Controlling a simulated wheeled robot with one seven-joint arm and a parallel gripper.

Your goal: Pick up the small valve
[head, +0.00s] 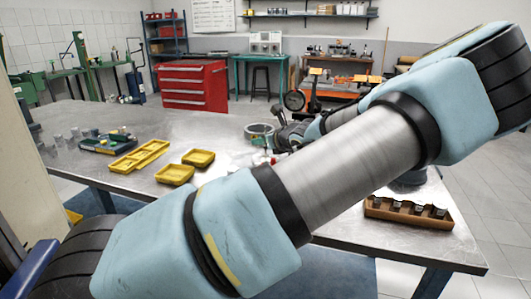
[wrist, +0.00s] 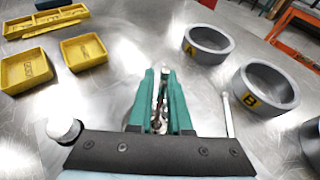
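In the wrist view my gripper (wrist: 160,74) shows as two teal fingers pointing away over the metal table. A narrow dark and metallic shape shows between them; I cannot tell whether it is a valve or part of the gripper. A thin pale rod with a small rounded top (wrist: 227,112), possibly a valve stem, shows just right of the fingers, apart from them. A pale round-topped piece (wrist: 63,130) shows at the left, partly hidden by the dark gripper body. In the head view my arm hides most of the area around my gripper.
Grey rings marked A (wrist: 207,42) and B (wrist: 265,88) stand at the right. Two yellow trays (wrist: 83,51) (wrist: 27,70) and a longer divided yellow tray (head: 140,157) lie left. A brown box of pistons (head: 408,212) stands near the table's right edge. Bare table (head: 60,120) shows at far left.

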